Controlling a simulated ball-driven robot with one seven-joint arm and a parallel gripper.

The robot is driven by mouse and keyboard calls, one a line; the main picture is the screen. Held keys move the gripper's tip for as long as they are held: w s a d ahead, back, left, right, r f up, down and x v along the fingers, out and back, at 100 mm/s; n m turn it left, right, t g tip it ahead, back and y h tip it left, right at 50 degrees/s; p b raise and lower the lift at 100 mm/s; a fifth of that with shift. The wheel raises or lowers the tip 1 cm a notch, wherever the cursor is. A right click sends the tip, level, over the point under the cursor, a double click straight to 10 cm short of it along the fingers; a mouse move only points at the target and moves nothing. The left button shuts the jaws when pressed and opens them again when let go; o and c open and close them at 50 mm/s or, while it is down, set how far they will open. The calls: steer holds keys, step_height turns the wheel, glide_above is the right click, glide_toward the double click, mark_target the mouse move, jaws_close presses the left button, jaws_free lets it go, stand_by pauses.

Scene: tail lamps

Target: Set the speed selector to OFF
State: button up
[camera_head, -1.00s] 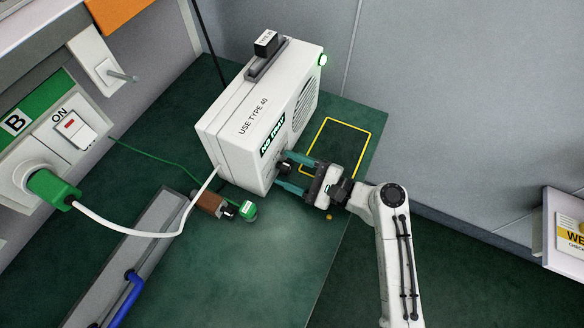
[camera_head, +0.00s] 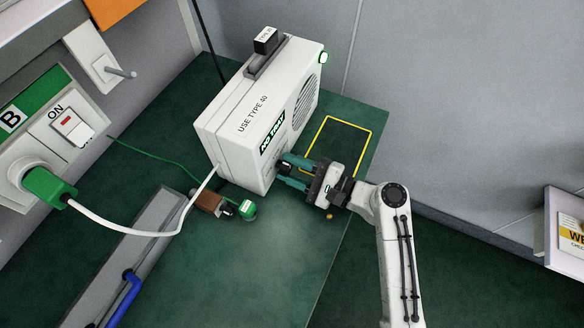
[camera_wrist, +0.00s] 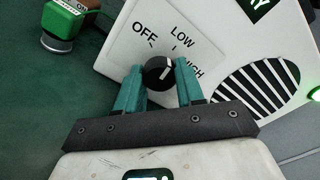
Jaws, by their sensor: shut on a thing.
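The speed selector (camera_wrist: 159,72) is a round black knob on a white plate (camera_wrist: 183,58) on the white machine's front face. The plate is marked OFF, LOW and HIGH, with HIGH partly hidden by a finger. The knob's white line points up and to the right, toward the LOW side and away from OFF. My gripper (camera_wrist: 160,82) is shut on the knob, one teal finger on each side. In the head view my gripper (camera_head: 283,170) reaches the machine (camera_head: 235,135) from the right and hides the knob.
A green-capped object (camera_head: 247,209) and a brown block (camera_head: 209,202) lie close left of my gripper. A white cable (camera_head: 130,232) runs from the machine to a green plug (camera_head: 48,188). A yellow outlined square (camera_head: 337,118) on the green surface is empty.

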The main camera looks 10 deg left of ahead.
steer(key=n+b, duration=0.1)
steer(key=n, duration=0.1)
steer(key=n+b, duration=0.3)
steer(key=n, duration=0.1)
steer(key=shift+f, duration=0.25)
steer(key=n+b, duration=0.3)
steer(key=n, duration=0.1)
steer(key=shift+r+b, duration=0.15)
steer(key=shift+b, duration=0.25)
steer(key=shift+n, duration=0.4)
steer(key=o, duration=1)
steer(key=shift+r, duration=0.1)
steer(key=shift+o, duration=0.2)
steer(key=shift+d, duration=0.1)
steer(key=v, duration=1)
steer(key=shift+s+d, duration=0.2)
steer(key=shift+d, duration=0.15)
